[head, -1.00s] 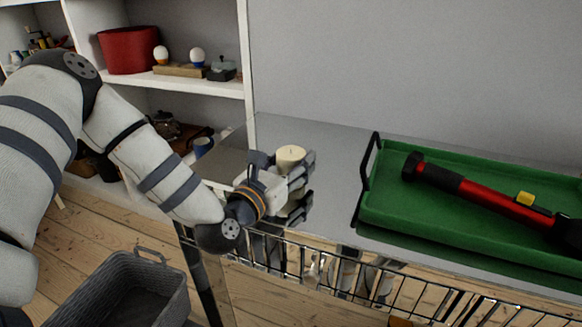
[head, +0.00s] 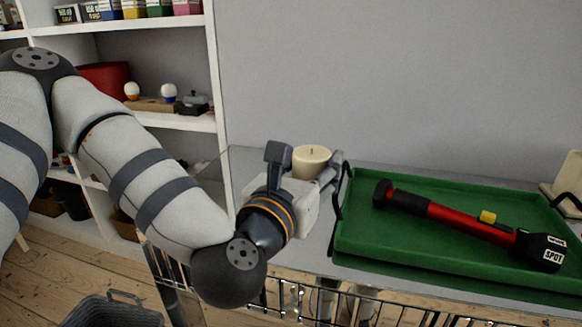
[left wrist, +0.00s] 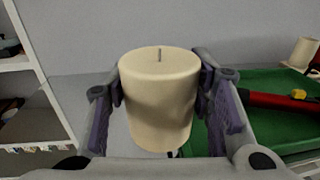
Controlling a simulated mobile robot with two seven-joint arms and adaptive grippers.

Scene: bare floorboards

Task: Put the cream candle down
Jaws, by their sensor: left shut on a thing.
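The cream candle (head: 312,159) is a short, upright cylinder with a dark wick. My left gripper (head: 305,165) is shut on it, over the left end of the grey metal tabletop (head: 308,235), just left of the green tray. In the left wrist view the candle (left wrist: 160,98) stands upright between the two fingers, which press on its sides. The candle's base is hidden by the gripper in the head view, so I cannot tell whether it touches the top. My right gripper is not in view.
A green tray (head: 358,241) with a dark handle holds a red and black flashlight (head: 460,222), right beside the gripper. A cream object (head: 566,178) stands at the far right. White shelves (head: 190,122) are at the left. A grey basket (head: 110,312) is on the floor.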

